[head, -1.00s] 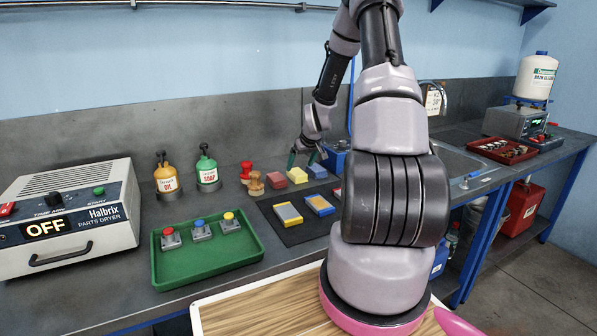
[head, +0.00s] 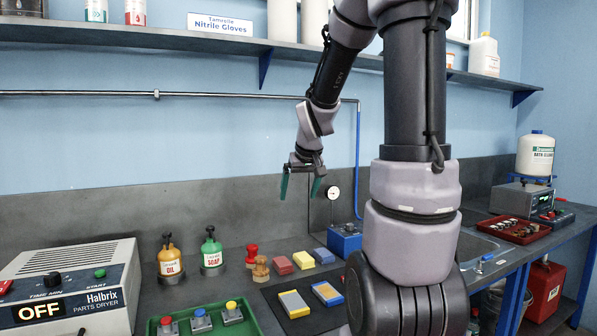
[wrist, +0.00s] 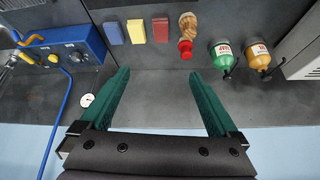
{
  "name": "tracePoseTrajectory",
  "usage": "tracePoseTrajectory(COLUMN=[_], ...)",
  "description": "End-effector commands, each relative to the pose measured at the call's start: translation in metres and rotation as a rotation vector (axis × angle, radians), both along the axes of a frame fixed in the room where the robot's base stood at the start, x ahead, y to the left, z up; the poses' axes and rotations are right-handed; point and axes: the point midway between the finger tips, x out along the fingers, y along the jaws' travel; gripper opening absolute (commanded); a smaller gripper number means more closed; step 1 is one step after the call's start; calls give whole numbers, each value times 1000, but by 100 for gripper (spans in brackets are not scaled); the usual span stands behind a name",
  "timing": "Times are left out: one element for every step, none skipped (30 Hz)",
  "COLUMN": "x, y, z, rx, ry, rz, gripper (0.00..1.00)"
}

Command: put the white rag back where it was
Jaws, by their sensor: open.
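I cannot make out a white rag in either view. My gripper (head: 299,190) is open and empty, in the air above the back of the bench, its green fingers pointing down. In the wrist view, the gap between its fingers (wrist: 158,76) shows only bare grey surface. A red block (head: 282,265), a yellow block (head: 303,260) and a blue block (head: 322,255) lie below it on the bench, apart from the fingers. My arm hides part of the bench right of the centre.
A shelf (head: 190,36) runs overhead.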

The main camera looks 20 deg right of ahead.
Motion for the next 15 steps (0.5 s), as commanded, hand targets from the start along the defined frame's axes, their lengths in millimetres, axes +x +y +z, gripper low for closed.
tracePoseTrajectory(x=[-19, -30, -46, -58, -70, -87, -99, -111, -126, -137, -147, -158, -166, -173, -180], y=[13, 20, 29, 35, 41, 49, 54, 59, 65, 69, 73, 77, 80, 82, 84], z=[21, 30, 42, 50, 57, 67, 72, 78, 83, 87, 90, 93, 95, 96, 97], rx=[15, 28, 48, 66, 86, 112, 134, 155, 184, 205, 226, 251, 268, 283, 300], ry=[-20, -26, -35, -42, -47, -56, -60, -66, -70, -73, -75, -78, -79, -78, -79], rz=[-14, -26, -41, -53, -64, -77, -86, -94, -105, -109, -116, -121, -124, -128, -131], gripper=[96, 96, 96, 96, 96, 96, 96, 96, 96, 96, 96, 96, 96, 96, 96])
